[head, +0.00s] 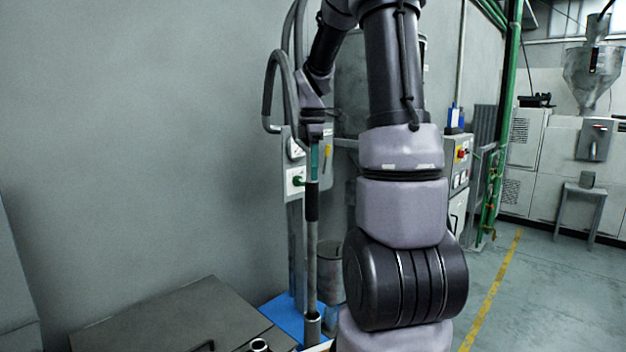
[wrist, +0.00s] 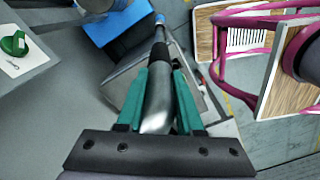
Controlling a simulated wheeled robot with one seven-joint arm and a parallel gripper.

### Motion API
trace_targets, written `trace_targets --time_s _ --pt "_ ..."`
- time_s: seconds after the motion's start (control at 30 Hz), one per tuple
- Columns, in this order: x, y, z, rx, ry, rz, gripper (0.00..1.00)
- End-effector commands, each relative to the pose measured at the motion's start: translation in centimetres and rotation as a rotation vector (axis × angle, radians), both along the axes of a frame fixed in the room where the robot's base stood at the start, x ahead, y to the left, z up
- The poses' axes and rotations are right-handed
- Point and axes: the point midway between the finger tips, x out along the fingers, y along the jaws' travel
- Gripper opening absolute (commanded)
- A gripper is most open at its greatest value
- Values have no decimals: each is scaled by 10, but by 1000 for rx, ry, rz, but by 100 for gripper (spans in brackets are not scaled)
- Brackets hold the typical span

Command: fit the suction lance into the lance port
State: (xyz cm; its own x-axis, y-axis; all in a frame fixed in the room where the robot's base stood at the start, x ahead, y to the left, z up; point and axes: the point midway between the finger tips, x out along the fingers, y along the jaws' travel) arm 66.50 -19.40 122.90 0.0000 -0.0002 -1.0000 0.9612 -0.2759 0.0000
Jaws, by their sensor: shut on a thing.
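My gripper (head: 314,172) is shut on the suction lance (head: 311,258), a long grey tube with a black sleeve, hanging close to upright left of my arm.
A dark flat-topped box (head: 185,322) stands at the lower left. A blue sheet (head: 288,317) lies beside the lance's foot. A panel with a green knob (head: 296,181) is behind the lance. A magenta frame (wrist: 217,62) with wooden boards fills the wrist view's right. Open floor lies right of my arm.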

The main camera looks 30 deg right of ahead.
Motion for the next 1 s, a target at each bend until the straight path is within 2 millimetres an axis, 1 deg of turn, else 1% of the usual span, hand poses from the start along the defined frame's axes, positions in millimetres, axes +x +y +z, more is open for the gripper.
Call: trace_targets --time_s 0.03,0.8,1.0 --pt "1 0 6 0 -4 -1 0" --pt "1 0 80 -1 -3 1 0" --pt "0 0 93 -1 -2 -1 0"
